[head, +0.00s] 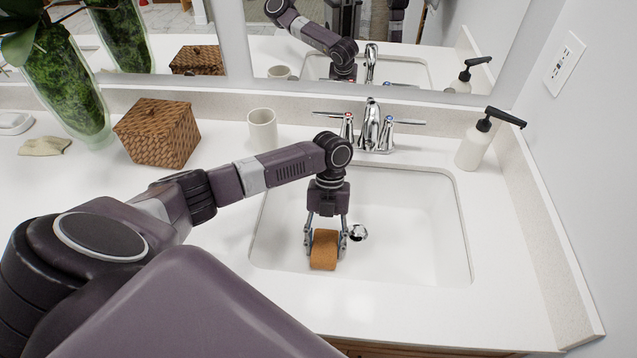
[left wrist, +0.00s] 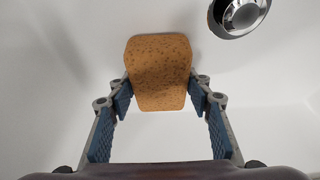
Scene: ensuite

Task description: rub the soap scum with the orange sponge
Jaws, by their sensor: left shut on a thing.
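The orange sponge (head: 324,250) is between the fingers of my left gripper (head: 325,246), down inside the white sink basin (head: 420,225). In the left wrist view the sponge (left wrist: 158,72) sits between the fingertips of the left gripper (left wrist: 160,98), with the white basin surface behind it. The gripper is shut on the sponge. I cannot tell whether the sponge touches the basin floor. No soap scum can be made out in either view; any under the sponge is hidden. My right gripper is not in view.
The metal drain (head: 358,232) is just right of the sponge. The faucet (head: 372,127) stands behind the basin, with a soap dispenser (head: 474,147) to its right. A cup (head: 262,130), a woven box (head: 158,133) and a plant vase (head: 68,85) stand on the counter at left.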

